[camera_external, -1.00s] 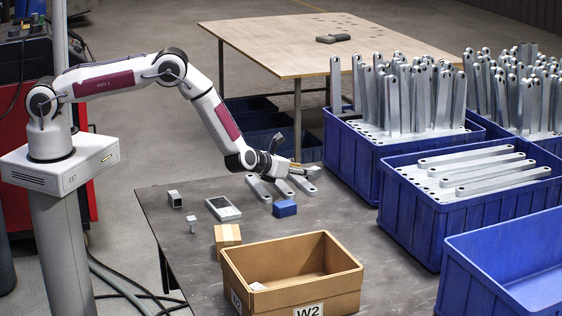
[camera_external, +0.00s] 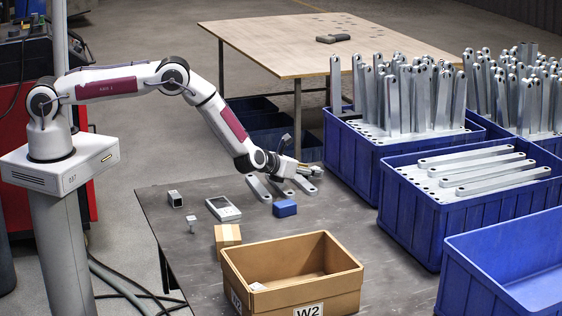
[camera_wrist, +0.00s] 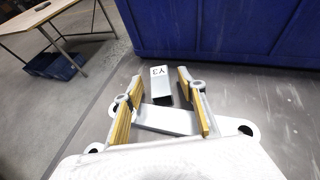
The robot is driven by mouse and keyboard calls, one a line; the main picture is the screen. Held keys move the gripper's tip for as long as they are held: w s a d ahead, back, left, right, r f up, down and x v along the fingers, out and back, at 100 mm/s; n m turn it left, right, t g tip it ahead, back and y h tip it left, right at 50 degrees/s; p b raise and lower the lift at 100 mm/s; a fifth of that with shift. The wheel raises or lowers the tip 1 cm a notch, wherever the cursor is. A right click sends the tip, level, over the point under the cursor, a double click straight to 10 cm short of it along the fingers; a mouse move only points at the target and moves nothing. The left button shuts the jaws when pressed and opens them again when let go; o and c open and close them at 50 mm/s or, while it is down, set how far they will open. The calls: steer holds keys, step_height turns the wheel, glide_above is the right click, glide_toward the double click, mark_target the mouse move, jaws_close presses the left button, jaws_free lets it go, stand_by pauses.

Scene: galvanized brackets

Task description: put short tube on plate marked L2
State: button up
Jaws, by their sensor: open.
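My gripper (camera_external: 298,168) is open, low over flat galvanized brackets (camera_external: 258,187) at the far edge of the dark table. In the wrist view, my gripper (camera_wrist: 160,88) has yellow-padded fingers apart, with a grey bracket (camera_wrist: 168,121) lying across between them. A short square tube (camera_wrist: 158,84) with a dark open end stands or lies just beyond; its label seems to read Y3. Another short square tube (camera_external: 174,198) lies at the table's left. I cannot make out a plate marked L2 in either view.
A blue block (camera_external: 285,208), a grey device (camera_external: 223,209), a small metal piece (camera_external: 191,225) and a carton (camera_external: 228,235) are on the table. A cardboard box marked W2 (camera_external: 292,295) is in front. Blue bins (camera_external: 408,225) with brackets stand at right.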

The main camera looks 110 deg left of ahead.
jaws_close()
steer(key=shift+r, duration=0.15)
step_height(320, 180, up, 10)
stand_by(1.0)
stand_by(0.4)
